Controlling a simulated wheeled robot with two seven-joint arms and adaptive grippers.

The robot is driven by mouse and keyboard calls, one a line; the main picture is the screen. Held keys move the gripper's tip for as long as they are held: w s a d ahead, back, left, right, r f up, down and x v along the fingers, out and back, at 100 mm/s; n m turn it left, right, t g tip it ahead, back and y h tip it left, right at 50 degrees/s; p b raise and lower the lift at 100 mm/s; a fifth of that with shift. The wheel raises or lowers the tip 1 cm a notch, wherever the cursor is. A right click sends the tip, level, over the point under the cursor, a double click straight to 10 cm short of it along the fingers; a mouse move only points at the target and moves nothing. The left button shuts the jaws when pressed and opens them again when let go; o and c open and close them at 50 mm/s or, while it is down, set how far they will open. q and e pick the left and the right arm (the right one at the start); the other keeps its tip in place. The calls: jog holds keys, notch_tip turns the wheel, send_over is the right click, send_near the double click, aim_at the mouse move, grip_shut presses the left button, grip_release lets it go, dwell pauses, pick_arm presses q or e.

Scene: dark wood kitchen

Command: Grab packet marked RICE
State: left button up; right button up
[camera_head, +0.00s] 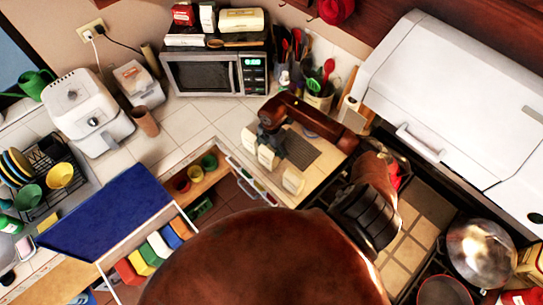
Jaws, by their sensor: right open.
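No packet with a readable RICE label shows; the print on the packages is too small to read. Packages on top of the microwave include a red box (183,15), a white carton (207,18) and a cream pack (241,20). At the lower right edge are a yellow-and-red box (530,265) and a red packet (520,297), both cut off by the frame. My right gripper (272,160) is open and appears empty, with pale fingertips, over the counter in front of the microwave. My left gripper is not in view.
A microwave (203,74) stands at the back, with a utensil holder (320,95) on its right. A white hooded unit (455,95) fills the upper right. An open drawer (150,245) juts out at left. Tiles left of my gripper are clear.

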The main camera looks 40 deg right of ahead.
jog(key=shift+f, duration=0.9)
jog(key=shift+o, duration=0.3)
jog(key=shift+s, duration=0.15)
grip_shut()
